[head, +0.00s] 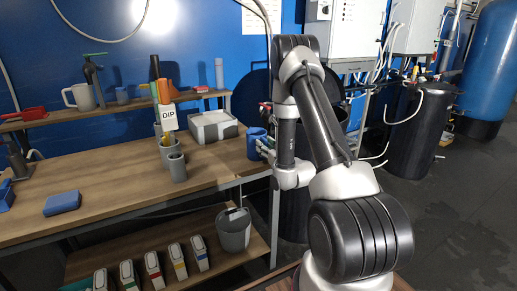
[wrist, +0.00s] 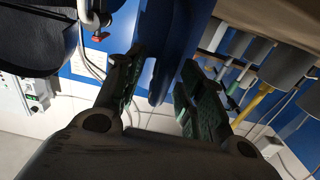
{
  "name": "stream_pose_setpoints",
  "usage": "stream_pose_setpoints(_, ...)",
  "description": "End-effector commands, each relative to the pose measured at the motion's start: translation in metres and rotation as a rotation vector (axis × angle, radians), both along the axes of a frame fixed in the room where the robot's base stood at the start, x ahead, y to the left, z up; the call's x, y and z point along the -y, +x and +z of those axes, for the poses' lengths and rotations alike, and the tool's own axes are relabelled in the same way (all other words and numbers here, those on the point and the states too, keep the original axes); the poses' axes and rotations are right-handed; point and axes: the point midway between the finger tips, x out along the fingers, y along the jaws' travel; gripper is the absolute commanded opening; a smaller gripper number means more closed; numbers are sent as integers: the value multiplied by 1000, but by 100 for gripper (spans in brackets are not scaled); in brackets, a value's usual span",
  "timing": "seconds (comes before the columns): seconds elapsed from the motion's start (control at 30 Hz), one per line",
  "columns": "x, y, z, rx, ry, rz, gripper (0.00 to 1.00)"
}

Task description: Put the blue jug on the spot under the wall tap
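The blue jug (head: 257,141) stands at the right end of the workbench, upright as far as it shows, partly hidden by my arm. My gripper (head: 266,149) is beside its right side. In the wrist view the blue jug (wrist: 178,40) reaches down between the two fingers of my gripper (wrist: 162,75). The fingers are apart, with a gap visible on the left of the blue part; I see no firm grip. A tap with a red handle (wrist: 101,35) shows at the upper left of the wrist view. The spot under it is not visible.
The wooden workbench (head: 110,183) holds a grey tray (head: 213,126), grey cups (head: 177,167) and a blue box (head: 62,203). Black barrels (head: 418,130) and hoses stand at the right.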

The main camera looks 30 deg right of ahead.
Motion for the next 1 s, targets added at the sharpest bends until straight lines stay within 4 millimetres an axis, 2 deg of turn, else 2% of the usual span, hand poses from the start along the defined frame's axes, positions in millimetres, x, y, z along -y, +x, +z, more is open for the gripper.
stream_pose_setpoints(0.17,0,0,0,-1,0,0,37)
stream_pose_setpoints(0.37,0,0,0,-1,0,0,1)
stream_pose_setpoints(0.77,0,0,3,0,-1,0,0)
stream_pose_setpoints(0.87,0,0,10,1,-1,0,0)
stream_pose_setpoints(1.0,0,0,35,4,-2,0,0)
